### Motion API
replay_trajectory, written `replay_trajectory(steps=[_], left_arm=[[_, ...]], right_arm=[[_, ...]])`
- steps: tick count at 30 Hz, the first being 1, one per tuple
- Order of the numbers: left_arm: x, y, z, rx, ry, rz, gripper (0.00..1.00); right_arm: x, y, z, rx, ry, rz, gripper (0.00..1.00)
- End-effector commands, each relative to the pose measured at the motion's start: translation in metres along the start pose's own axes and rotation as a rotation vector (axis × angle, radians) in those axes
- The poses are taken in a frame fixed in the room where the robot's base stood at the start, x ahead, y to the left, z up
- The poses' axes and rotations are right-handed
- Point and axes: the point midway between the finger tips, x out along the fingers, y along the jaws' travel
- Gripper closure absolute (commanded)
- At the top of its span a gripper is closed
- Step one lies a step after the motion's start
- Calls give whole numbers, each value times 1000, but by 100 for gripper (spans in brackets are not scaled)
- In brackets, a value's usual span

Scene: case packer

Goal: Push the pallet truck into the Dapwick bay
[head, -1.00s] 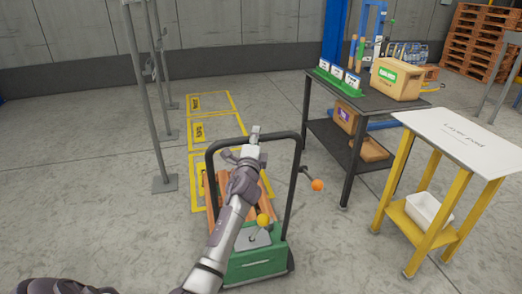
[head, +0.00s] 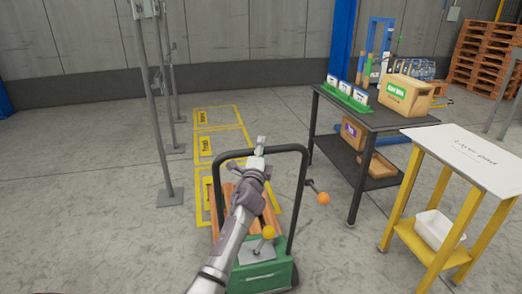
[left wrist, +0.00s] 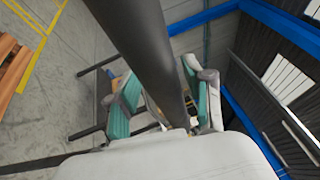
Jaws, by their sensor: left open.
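The pallet truck (head: 262,279) has a green body, a black hoop handle and an orange-brown load area, and stands in front of me. My left gripper (head: 262,143) is at the top bar of the handle. In the left wrist view the dark bar (left wrist: 150,55) runs between the teal-padded fingers of my left gripper (left wrist: 160,95), which are open around it; contact is unclear. Yellow-outlined floor bays (head: 220,145) lie in a row beyond the truck. Their labels are too small to read surely, and the truck partly hides the nearest bay. My right gripper is out of view.
Grey posts (head: 168,197) stand left of the bays. A dark table (head: 375,120) with cartons is to the right. A white-topped yellow stand (head: 465,145) is nearer on the right. Stacked wooden pallets (head: 485,55) are at the back right.

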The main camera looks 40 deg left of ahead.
Motion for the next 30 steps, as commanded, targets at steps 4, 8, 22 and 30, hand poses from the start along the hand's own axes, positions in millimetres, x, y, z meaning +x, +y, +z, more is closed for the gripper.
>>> replay_trajectory(steps=[4, 8, 22, 30], left_arm=[[-1, -1, 0, 0, 1, -2, 48], [-13, 0, 0, 2, 1, -2, 48], [-104, 0, 1, -1, 0, 1, 48], [-121, 0, 1, 1, -1, 0, 48]], right_arm=[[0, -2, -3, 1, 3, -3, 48], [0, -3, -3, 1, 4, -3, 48], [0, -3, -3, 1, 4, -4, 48], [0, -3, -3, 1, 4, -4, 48]])
